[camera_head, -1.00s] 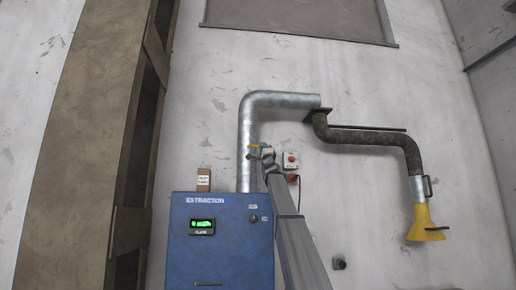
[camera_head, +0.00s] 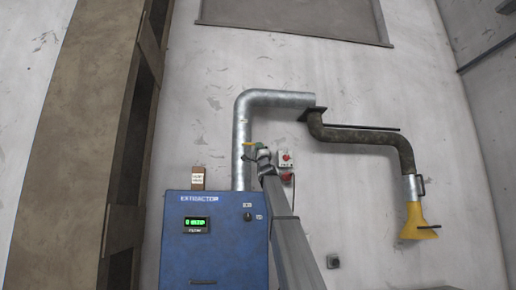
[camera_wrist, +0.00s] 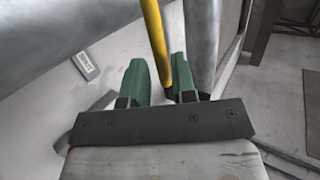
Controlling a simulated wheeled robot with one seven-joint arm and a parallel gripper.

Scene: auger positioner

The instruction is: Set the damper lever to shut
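The damper lever (camera_head: 249,144) is a thin yellow bar by the grey vertical duct, just left of my gripper's end in the head view. In the wrist view the yellow lever (camera_wrist: 155,38) runs down between the two green fingertips of my gripper (camera_wrist: 160,75). It lies close to the right finger, with a gap to the left finger. My gripper (camera_head: 262,152) is open around the lever. Whether the right finger touches it I cannot tell. The lever's pivot is hidden.
The galvanised duct (camera_head: 242,125) rises behind the blue extractor cabinet (camera_head: 215,255). A switch box with a red button (camera_head: 285,159) is close right of my gripper. A dark hose arm (camera_head: 360,136) with a yellow hood (camera_head: 418,222) hangs at right. Brown shelving (camera_head: 80,150) stands at left.

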